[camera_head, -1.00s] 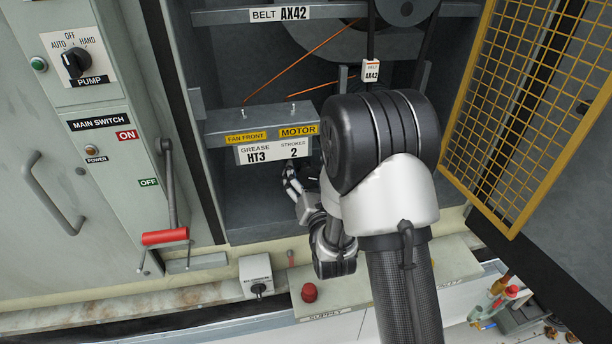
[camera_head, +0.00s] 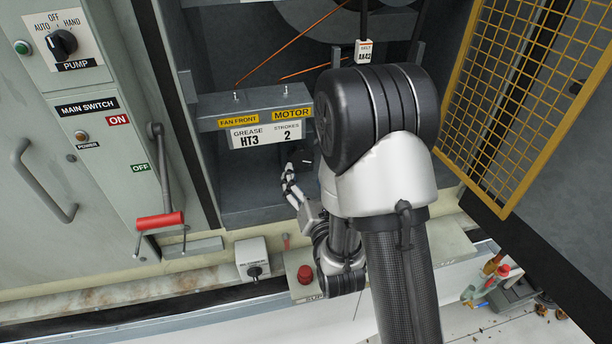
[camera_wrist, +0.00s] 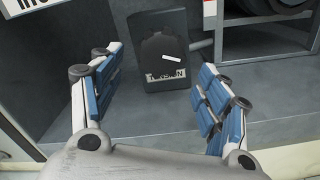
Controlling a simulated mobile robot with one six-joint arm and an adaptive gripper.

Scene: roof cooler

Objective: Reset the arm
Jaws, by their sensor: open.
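My gripper (camera_wrist: 157,100) is open in the wrist view, with its two blue-padded fingers wide apart and nothing between them. A dark block labelled TENSION (camera_wrist: 165,50) stands beyond the fingertips, apart from them. In the head view my gripper (camera_head: 293,178) is at the lower front of the open cabinet, below the grease label plate (camera_head: 265,134), and partly hidden by my arm.
A yellow mesh door (camera_head: 520,100) stands open at the right. At the left are the main switch lever with a red handle (camera_head: 160,221) and the pump knob (camera_head: 62,43). A red button (camera_head: 305,274) sits on the ledge below. A tray with bottles (camera_head: 495,285) is at lower right.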

